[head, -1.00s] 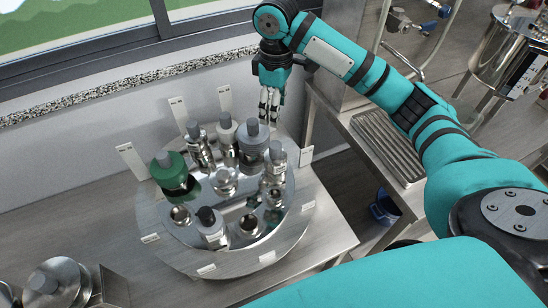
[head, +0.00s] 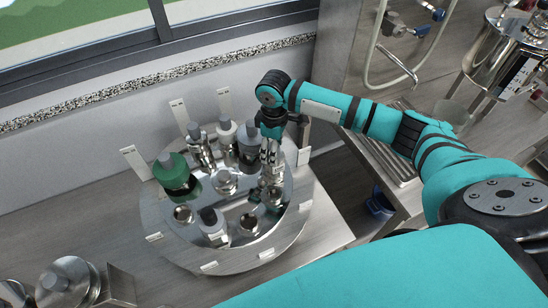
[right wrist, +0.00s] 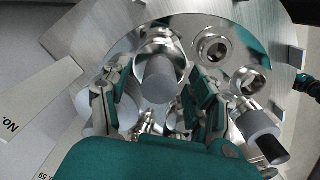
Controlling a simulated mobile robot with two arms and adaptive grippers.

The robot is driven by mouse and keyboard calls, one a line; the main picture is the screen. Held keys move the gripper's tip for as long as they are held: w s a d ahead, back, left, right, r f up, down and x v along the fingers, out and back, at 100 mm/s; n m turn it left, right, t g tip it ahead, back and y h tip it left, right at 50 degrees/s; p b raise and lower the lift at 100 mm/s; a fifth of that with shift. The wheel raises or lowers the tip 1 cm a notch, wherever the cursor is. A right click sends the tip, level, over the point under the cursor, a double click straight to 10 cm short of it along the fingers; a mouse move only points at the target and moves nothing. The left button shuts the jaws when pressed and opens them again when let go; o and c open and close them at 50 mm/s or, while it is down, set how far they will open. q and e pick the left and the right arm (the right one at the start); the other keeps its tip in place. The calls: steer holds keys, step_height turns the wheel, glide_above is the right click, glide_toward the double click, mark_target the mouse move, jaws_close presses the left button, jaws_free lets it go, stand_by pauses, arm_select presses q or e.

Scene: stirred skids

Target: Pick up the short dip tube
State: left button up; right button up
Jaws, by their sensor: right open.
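My right gripper (head: 270,158) is over the right part of a round steel turntable (head: 150,212), pointing down. In the right wrist view its two fingers (right wrist: 160,82) are open and stand apart. A metal piece with a grey cylindrical top (right wrist: 160,76) shows between and beyond them; I cannot tell whether they touch it. I cannot tell which piece is the short dip tube. The gripper partly hides the pieces at the right rim. My left gripper is not in view.
A green-topped piece (head: 172,170) stands at the turntable's left. White label plates (head: 134,162) stand up around the rim. A wall and window (head: 90,45) are behind. More steel vessels are at lower left (head: 66,282) and upper right (head: 500,60).

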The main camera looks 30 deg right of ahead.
steer(key=shift+f, duration=0.1)
steer(key=shift+c, duration=0.4)
jaws_close()
steer(key=shift+w+r, duration=0.1)
steer(key=shift+r, duration=0.2)
step_height(320, 180, up, 10)
steer(key=shift+f+b, duration=0.25)
steer(key=shift+b, duration=0.85)
steer(key=shift+r, duration=0.1)
